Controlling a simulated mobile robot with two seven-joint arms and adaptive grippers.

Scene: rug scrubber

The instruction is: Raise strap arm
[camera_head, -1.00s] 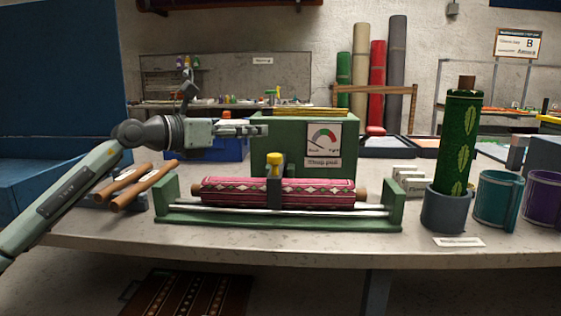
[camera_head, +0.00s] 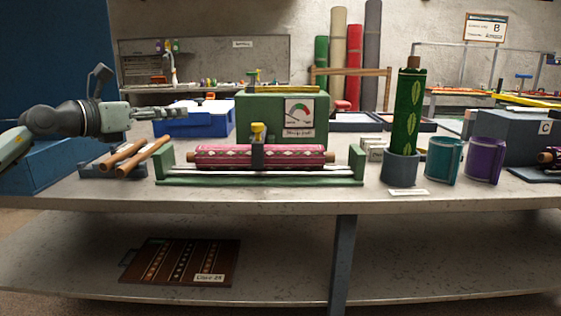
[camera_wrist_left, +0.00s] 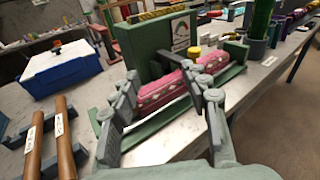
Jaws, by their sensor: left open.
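The strap arm (camera_head: 257,156) is a dark grey band with a yellow knob (camera_head: 257,131) on top. It lies across the middle of a pink patterned rug roll (camera_head: 220,155) in the green cradle (camera_head: 164,162). The knob also shows in the left wrist view (camera_wrist_left: 194,53). My left gripper (camera_head: 183,112) is open and empty, above and left of the cradle, apart from the strap arm. In the left wrist view its spread fingers (camera_wrist_left: 165,85) frame the rug roll (camera_wrist_left: 160,92) beyond them. The strap arm's lower part is hidden there. My right gripper is not in view.
A green box with a gauge (camera_head: 298,117) stands behind the cradle. Wooden rollers (camera_head: 143,158) lie at its left, near a blue bin (camera_head: 200,120). A green rug roll (camera_head: 408,110) stands upright in a grey cup (camera_head: 401,170) at right.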

